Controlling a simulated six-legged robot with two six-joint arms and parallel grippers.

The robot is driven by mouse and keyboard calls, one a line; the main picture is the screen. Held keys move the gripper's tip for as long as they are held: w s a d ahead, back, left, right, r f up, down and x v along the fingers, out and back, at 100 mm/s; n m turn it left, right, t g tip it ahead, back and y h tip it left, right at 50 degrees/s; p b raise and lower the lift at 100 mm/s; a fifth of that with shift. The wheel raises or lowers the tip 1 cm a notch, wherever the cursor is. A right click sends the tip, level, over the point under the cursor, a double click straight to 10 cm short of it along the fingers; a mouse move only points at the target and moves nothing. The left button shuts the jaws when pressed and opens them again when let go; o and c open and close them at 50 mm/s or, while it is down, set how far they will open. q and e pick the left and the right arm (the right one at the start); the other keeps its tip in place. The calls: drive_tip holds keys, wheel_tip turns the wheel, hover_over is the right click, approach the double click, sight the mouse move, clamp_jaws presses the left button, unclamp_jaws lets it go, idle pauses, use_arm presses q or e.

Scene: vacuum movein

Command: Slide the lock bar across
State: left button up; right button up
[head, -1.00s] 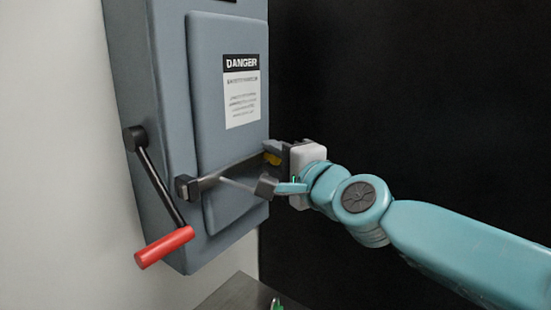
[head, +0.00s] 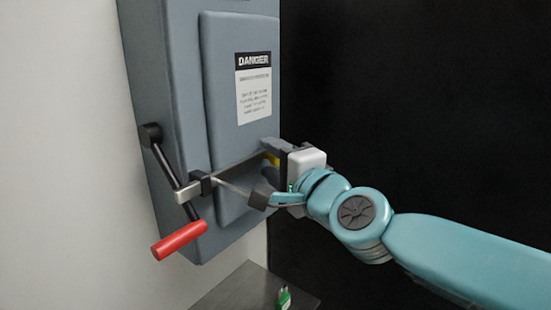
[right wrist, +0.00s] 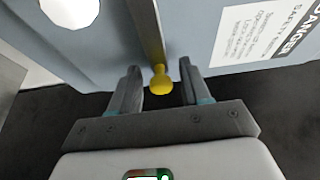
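The metal lock bar (head: 240,163) runs across the front of the grey switch box (head: 225,100). Its left end sticks out past the black bracket (head: 201,184) and lies across the black lever arm (head: 168,168). The bar's yellow knob (right wrist: 160,79) is at its near end in the right wrist view. My right gripper (head: 267,172) is at the right end of the bar. In the right wrist view its two fingers (right wrist: 159,76) stand either side of the knob, with a visible gap on both sides. My left gripper is not in view.
The lever's red handle (head: 180,240) hangs at the lower left of the box. A grey metal surface (head: 235,288) below holds a small green and white item (head: 284,297), partly cut off. A pale wall (head: 70,150) is at left and a dark wall (head: 420,100) behind.

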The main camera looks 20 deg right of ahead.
drive_tip(key=shift+w+d, duration=0.1)
drive_tip(key=shift+w, duration=0.05)
drive_tip(key=shift+s+d, duration=0.1)
drive_tip(key=shift+s, duration=0.1)
drive_tip(key=p+v, duration=0.3)
drive_tip(key=v, duration=1.3)
drive_tip(key=shift+p, duration=0.3)
drive_tip(key=shift+a, duration=0.2)
drive_tip(key=shift+s, duration=0.15)
